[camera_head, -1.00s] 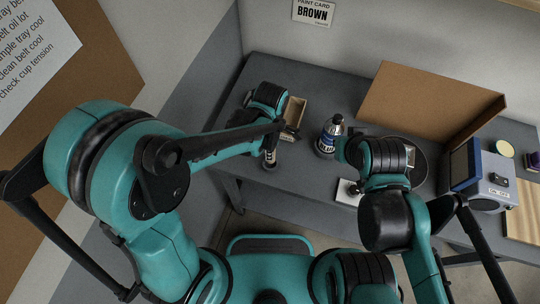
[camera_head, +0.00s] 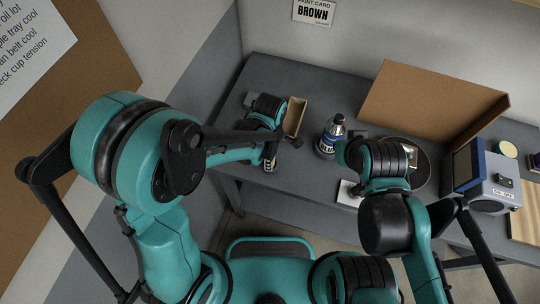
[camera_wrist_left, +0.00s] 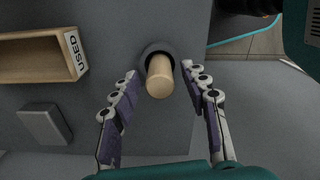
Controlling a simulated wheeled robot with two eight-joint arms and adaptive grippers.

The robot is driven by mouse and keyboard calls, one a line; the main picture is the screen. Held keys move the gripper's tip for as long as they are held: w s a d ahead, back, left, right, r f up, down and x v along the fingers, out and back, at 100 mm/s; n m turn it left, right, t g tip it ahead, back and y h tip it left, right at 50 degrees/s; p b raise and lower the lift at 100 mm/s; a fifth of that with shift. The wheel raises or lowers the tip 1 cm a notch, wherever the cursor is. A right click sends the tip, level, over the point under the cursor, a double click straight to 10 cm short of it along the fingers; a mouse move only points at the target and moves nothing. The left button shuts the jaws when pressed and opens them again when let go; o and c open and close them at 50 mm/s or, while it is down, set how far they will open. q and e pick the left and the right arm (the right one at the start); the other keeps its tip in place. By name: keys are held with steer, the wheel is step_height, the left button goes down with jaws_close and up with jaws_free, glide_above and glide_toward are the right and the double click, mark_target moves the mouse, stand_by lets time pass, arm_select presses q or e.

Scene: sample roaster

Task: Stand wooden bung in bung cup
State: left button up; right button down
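The wooden bung (camera_wrist_left: 160,78) is a pale round peg, seen nearly end-on in the left wrist view. It overlaps the dark grey round bung cup (camera_wrist_left: 158,50); I cannot tell how deep it sits or whether it is inside. My left gripper (camera_wrist_left: 159,72) is open, one finger on each side of the bung, with a gap visible on both sides. In the head view my left gripper (camera_head: 270,162) is low near the table's front edge, and the bung and cup are hidden there. My right gripper is mostly hidden behind its own wrist.
A wooden tray labelled USED (camera_wrist_left: 40,58) and a grey block (camera_wrist_left: 44,125) lie left of the cup.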

arm_select(q)
steer(key=shift+r, duration=0.1)
step_height(320, 180, up, 12)
steer(key=p, duration=0.4)
steer(key=s+a+r+m+t, duration=0.2)
steer(key=a+r+m+t, duration=0.1)
steer(key=a+m, duration=0.5)
steer(key=s+a+r+m+t, duration=0.3)
steer(key=a+r+m+t, duration=0.1)
steer(key=a+m, duration=0.4)
steer(key=shift+a+r+m, duration=0.3)
steer(key=shift+a+r, duration=0.15)
steer(key=shift+a, duration=0.45)
steer(key=shift+f, duration=0.1)
